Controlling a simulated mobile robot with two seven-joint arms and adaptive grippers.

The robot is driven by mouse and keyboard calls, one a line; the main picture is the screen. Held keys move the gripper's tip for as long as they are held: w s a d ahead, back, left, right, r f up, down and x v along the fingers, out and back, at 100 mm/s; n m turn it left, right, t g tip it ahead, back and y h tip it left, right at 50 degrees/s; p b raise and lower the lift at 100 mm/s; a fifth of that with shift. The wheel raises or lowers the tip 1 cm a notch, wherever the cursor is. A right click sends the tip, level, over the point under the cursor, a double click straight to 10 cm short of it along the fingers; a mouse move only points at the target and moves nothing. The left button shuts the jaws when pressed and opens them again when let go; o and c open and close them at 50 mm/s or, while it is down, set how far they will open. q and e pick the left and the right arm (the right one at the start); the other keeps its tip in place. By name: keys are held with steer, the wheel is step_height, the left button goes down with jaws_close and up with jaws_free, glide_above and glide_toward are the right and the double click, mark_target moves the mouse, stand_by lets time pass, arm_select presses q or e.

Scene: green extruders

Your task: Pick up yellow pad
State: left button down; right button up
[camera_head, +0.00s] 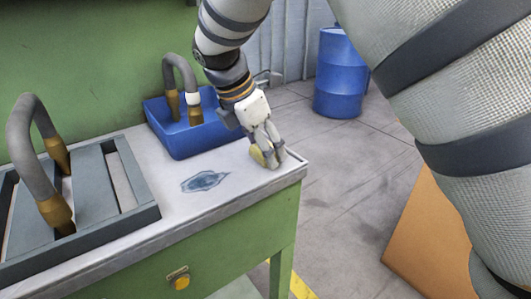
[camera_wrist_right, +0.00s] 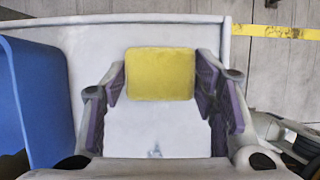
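The yellow pad (camera_head: 257,155) is at the front right corner of the white tabletop. My right gripper (camera_head: 267,150) points down over that corner, with its fingers at the pad. In the right wrist view the yellow pad (camera_wrist_right: 160,74) sits between the fingertips of my right gripper (camera_wrist_right: 161,82). One finger is against each side edge, with no clear gap. I cannot tell whether the pad is clear of the tabletop. My left gripper is not in view.
A blue bin (camera_head: 187,138) with a hose part stands left of my right gripper. A grey tray (camera_head: 107,208) with another hose part is at the left. A blue drum (camera_head: 340,75) stands on the floor behind. Tabletop around the dark mark (camera_head: 204,181) is clear.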

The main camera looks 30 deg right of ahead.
steer(key=shift+c, duration=0.5)
steer(key=shift+r, duration=0.2)
step_height(320, 180, up, 3)
steer(key=shift+f, duration=0.15)
steer(key=s+a+r, duration=0.9)
steer(key=a+r, duration=0.1)
steer(key=a, duration=0.1)
